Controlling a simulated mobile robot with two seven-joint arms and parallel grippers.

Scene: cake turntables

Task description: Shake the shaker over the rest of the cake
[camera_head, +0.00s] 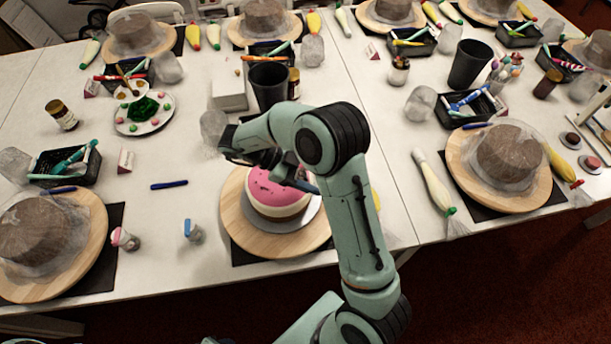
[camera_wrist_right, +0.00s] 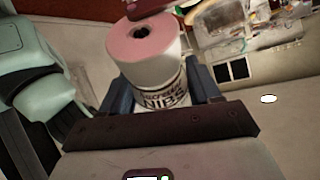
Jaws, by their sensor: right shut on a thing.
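The cake (camera_head: 280,205), with a pink top over white and brown layers, stands on a round wooden turntable (camera_head: 245,235). Several dark specks show on its top. In the right wrist view my right gripper (camera_wrist_right: 160,92) is shut around a shaker (camera_wrist_right: 152,55), a white cylinder with a pink end, a dark round opening and dark lettering. In the head view my right arm reaches over the cake's back edge. It hides part of the cake, and the held shaker is not clearly visible there. My left gripper is not in view.
A pink-and-white small container (camera_head: 125,239) and a blue-and-white one (camera_head: 194,231) stand left of the turntable. A blue marker (camera_head: 169,185) lies behind them. A black cup (camera_head: 268,84) stands behind the arm. A wrapped cake (camera_head: 508,155) is on the right.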

